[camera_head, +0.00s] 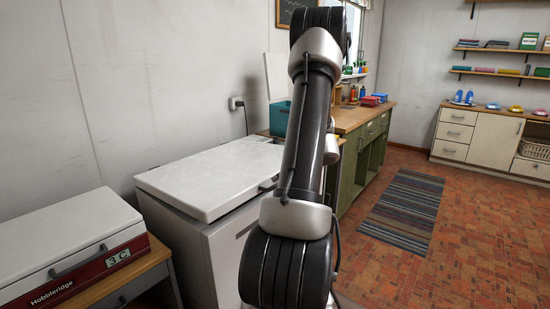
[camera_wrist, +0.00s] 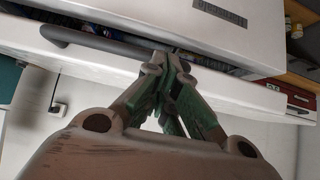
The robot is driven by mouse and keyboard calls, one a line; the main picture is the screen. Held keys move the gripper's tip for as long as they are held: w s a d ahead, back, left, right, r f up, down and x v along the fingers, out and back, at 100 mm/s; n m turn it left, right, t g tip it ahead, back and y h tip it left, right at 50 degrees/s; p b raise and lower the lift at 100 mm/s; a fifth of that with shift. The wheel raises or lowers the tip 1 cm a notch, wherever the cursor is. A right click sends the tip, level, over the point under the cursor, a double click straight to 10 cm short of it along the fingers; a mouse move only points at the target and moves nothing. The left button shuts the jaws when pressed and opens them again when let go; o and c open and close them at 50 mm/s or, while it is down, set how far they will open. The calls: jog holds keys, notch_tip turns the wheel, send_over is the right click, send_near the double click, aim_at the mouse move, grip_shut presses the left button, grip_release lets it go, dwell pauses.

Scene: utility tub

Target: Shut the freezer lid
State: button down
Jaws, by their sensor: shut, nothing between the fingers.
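The white chest freezer (camera_head: 222,250) stands left of centre in the head view. Its white lid (camera_head: 210,178) lies low over the body, a little raised. In the wrist view a narrow gap with dark and bluish contents shows between the lid (camera_wrist: 115,68) and the freezer body (camera_wrist: 180,22). The dark lid handle (camera_wrist: 95,42) runs along the lid's edge there. My gripper (camera_wrist: 172,55) is shut and empty, its tips by the lid's edge near the right end of the handle; I cannot tell whether they touch. My arm hides the gripper in the head view.
A red and white cooler (camera_head: 85,262) marked 3 C stands on a wooden table at left. Behind the freezer are a teal box (camera_head: 279,118), an upright white panel (camera_head: 278,75) and a green workbench (camera_head: 366,145). The brick floor at right is open, with a striped rug (camera_head: 402,208).

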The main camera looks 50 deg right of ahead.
notch_tip(320, 180, down, 7)
jog(key=shift+r, duration=0.2)
jog(key=shift+s, duration=0.1)
